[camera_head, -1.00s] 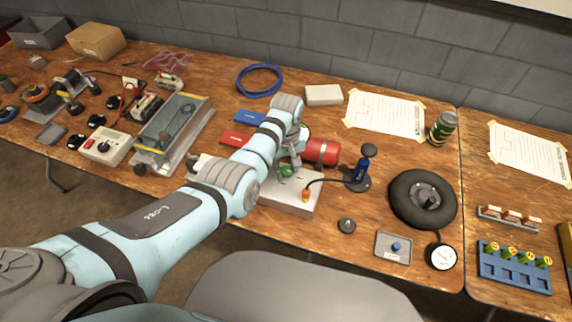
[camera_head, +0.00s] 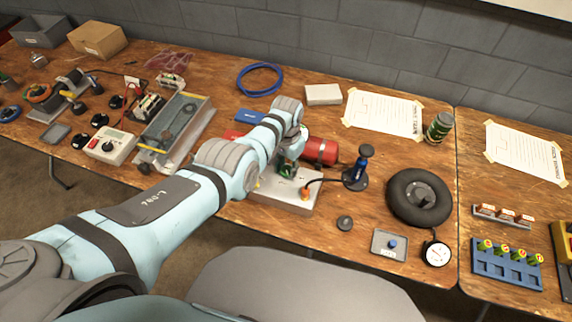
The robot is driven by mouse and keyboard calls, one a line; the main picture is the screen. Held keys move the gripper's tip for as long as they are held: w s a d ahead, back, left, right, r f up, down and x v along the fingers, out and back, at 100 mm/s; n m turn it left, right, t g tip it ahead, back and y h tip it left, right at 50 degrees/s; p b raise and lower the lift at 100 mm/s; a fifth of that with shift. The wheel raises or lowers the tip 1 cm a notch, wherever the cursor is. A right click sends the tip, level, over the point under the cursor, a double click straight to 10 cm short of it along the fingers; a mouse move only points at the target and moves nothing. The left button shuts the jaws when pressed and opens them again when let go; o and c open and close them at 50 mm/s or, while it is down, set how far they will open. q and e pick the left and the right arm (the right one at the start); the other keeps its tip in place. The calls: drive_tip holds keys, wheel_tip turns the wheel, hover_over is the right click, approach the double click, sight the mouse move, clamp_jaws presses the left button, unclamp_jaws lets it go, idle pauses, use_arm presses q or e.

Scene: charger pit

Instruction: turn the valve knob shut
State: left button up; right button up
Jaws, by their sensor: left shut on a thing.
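The valve knob (camera_head: 288,170) is green and sits on a pale grey base block (camera_head: 290,200) in the middle of the table. An orange fitting (camera_head: 304,194) with a black hose is on the same block, to the right of the knob. My left gripper (camera_head: 288,166) points down at the knob and is shut on it. The gripper and wrist hide part of the knob, so its exact angle cannot be told. My right gripper is not in view.
A red cylinder (camera_head: 321,152) lies just behind the block. A grey tray (camera_head: 389,246) and a gauge (camera_head: 436,253) are near the front edge.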

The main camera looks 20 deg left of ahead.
sight(286, 169)
use_arm(q)
drive_tip(key=m, duration=0.5)
drive_tip(key=shift+m, duration=0.3)
idle(0.4)
drive_tip(key=o, duration=1.1)
drive_tip(key=shift+o, duration=0.2)
wheel_tip(286, 169, up, 12)
